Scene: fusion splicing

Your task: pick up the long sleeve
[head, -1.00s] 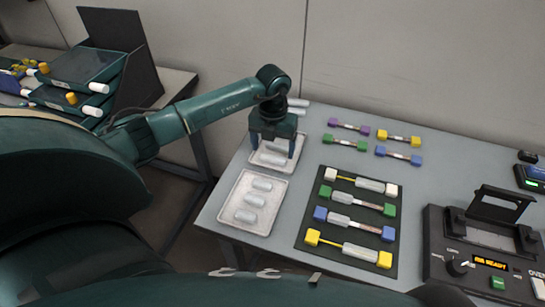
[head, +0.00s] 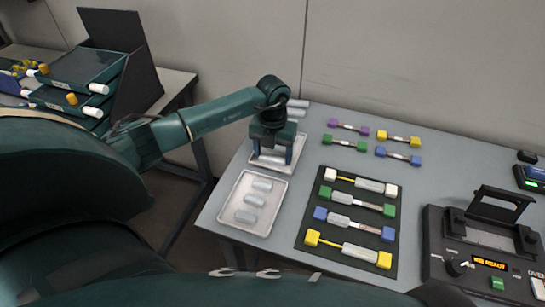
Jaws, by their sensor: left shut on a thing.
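My left gripper (head: 271,156) points down over the back tray (head: 300,165), at the left side of the table. It is shut on a pale, translucent sleeve (head: 272,159) low in that tray. The gripper hides part of the sleeve, and I cannot tell its full length or whether it touches the tray floor. My right gripper is not in view.
Two pale sleeves (head: 296,104) lie behind the gripper. Right of the trays, a dark mat (head: 312,222) carries several fibre pieces with coloured end blocks; more lie behind it (head: 398,138). The splicer (head: 490,240) stands at right. A stacked drawer rack (head: 85,75) is at far left.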

